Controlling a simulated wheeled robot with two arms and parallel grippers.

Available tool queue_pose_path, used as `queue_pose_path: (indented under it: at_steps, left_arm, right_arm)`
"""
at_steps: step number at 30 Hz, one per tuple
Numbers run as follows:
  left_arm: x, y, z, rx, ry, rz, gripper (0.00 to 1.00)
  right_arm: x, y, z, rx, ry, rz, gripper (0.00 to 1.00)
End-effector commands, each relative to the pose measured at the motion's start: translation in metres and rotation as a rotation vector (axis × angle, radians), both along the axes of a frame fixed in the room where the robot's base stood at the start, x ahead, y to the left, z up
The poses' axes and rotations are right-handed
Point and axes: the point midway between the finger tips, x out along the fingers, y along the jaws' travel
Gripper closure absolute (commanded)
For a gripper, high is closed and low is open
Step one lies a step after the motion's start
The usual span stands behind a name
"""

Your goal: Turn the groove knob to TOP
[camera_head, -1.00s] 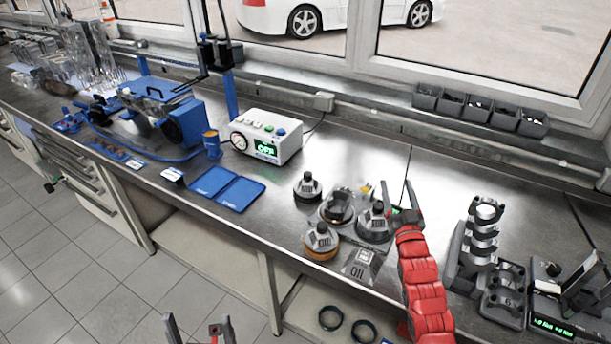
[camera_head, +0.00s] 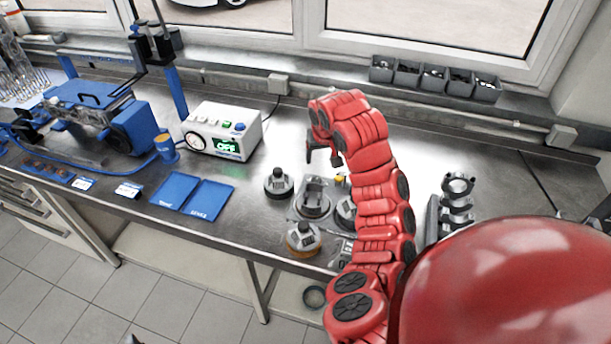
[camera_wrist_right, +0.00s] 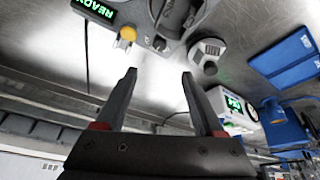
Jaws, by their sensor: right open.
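My right gripper (camera_head: 322,153) is above the bench just behind the ring station (camera_head: 297,212); its two fingers are apart and empty, as the right wrist view (camera_wrist_right: 158,76) also shows. In that view a small grey knob (camera_wrist_right: 159,43) sits beside a yellow button (camera_wrist_right: 127,34) and a green READY display (camera_wrist_right: 98,10) on the station. This may be the groove knob; its setting is not legible. The fingertips point toward it without visible contact. In the head view the yellow button (camera_head: 340,178) shows, but the knob cannot be made out. Only a dark tip, perhaps my left gripper (camera_head: 133,340), shows at the bottom edge.
A white control box (camera_head: 222,130) with a green display and blue trays (camera_head: 210,199) are to the left. A crankshaft-like stand (camera_head: 457,205) is at right. Small bins (camera_head: 436,79) line the back.

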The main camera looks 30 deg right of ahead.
Motion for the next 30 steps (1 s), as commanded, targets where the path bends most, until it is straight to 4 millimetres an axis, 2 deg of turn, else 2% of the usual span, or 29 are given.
queue_pose_path:
  at_steps: [13,19,21,30]
  left_arm:
    - [0.0,0.0,-0.025,0.0,0.0,0.0,0.02]
    - [0.0,0.0,-0.048,0.0,0.0,0.0,0.02]
    - [0.0,0.0,-0.031,0.0,0.0,0.0,0.02]
    - [0.0,0.0,-0.015,0.0,0.0,0.0,0.02]
  right_arm:
    - [0.02,-0.009,-0.056,0.003,-0.006,0.001,0.3]
    - [0.03,-0.014,-0.086,0.003,-0.005,0.001,0.3]
    - [0.036,-0.015,-0.093,0.005,0.003,0.001,0.3]
    - [0.053,-0.025,-0.138,0.003,-0.002,0.0,0.3]
